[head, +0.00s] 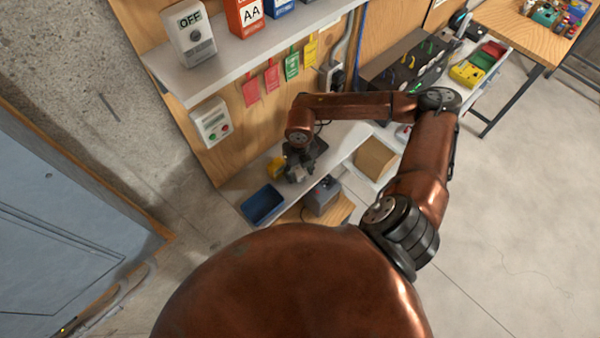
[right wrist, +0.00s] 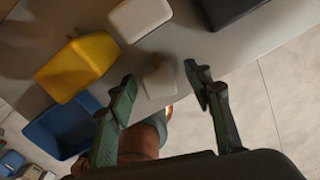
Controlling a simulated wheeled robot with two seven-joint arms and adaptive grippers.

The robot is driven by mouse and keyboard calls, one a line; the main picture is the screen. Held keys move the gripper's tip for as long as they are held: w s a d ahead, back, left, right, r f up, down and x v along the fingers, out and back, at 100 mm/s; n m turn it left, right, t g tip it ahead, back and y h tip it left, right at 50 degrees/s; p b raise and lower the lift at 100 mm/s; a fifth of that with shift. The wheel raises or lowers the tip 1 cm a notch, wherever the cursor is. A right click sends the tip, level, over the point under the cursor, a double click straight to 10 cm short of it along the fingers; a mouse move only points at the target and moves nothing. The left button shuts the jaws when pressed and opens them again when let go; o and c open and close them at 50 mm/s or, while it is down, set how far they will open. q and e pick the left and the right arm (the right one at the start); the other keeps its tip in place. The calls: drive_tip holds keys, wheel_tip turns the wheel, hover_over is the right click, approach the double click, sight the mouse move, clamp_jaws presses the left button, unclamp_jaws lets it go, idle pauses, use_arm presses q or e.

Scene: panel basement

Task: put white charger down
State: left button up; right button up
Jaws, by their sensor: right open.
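A small white block (right wrist: 160,80), which looks like the white charger, is on the grey shelf (right wrist: 200,50) in the right wrist view, close to the shelf edge. My right gripper (right wrist: 162,88) is open, with one finger on each side of the block and visible gaps to it. In the head view my right gripper (head: 298,174) is low over the shelf (head: 340,145), and the block cannot be made out there. My left gripper is not in view.
A yellow bin (right wrist: 78,68) and a blue bin (right wrist: 62,125) stand left of the gripper. A larger pale block (right wrist: 140,17) and a dark box (right wrist: 225,8) lie beyond it.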

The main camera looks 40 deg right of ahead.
clamp_jaws()
idle(0.5)
